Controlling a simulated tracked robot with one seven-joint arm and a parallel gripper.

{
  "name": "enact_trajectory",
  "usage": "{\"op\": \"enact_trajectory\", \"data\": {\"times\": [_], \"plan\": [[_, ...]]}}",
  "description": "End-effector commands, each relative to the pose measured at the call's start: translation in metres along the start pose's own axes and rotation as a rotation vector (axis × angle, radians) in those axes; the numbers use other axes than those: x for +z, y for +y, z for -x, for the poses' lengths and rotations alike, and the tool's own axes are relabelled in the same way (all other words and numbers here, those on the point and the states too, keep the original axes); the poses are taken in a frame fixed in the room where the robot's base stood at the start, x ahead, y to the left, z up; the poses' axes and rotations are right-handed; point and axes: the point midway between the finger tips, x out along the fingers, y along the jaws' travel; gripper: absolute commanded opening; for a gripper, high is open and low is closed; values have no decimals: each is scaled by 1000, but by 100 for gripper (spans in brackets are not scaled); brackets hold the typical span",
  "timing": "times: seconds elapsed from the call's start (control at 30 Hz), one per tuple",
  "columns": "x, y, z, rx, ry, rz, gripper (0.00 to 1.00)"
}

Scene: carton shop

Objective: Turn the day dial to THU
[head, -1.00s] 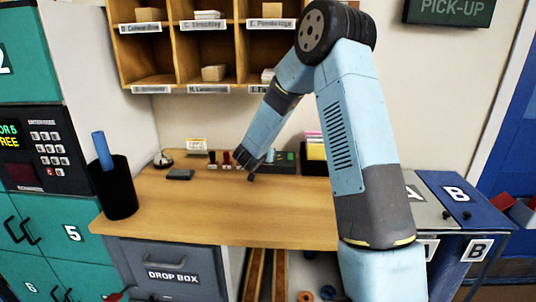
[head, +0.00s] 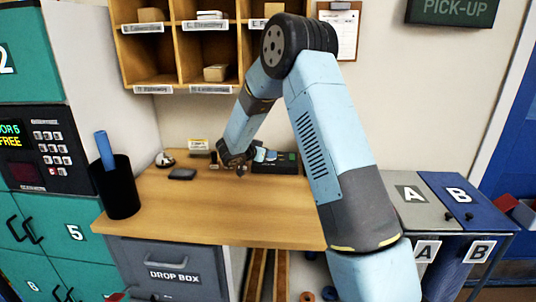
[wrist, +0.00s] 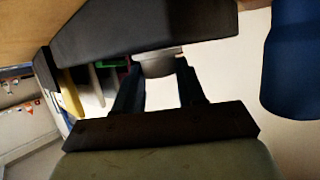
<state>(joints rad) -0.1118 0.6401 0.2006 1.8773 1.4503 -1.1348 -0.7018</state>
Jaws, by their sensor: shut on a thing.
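In the wrist view my gripper (wrist: 165,86) is shut on a grey round knob, seemingly the day dial (wrist: 155,65), with one finger on each side. The knob sticks out from a dark block (wrist: 130,28). In the head view my gripper (head: 238,166) is low over the back of the counter, at the left end of a dark box (head: 278,167). There the dial is hidden behind my gripper. No day letters can be read in either view, so I cannot tell which day the dial shows.
The wooden counter (head: 200,215) is clear in front. A black cup (head: 120,190) with a blue tube, a small dark pad (head: 182,174) and a bell (head: 165,160) stand on the left. Pigeonholes (head: 185,50) hang above. A blue rounded shape (wrist: 290,65) is close on the right in the wrist view.

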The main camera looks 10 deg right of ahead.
Motion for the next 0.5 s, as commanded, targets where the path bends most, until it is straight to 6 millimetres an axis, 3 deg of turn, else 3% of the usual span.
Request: {"op": "enact_trajectory", "data": {"times": [0.03,0.3,0.33,0.5], "plan": [[7,5,-4,12,-10,8,9],[8,6,-4,12,-11,8,9],[8,6,-4,12,-11,8,42],[8,5,-4,10,-11,8,59]]}}
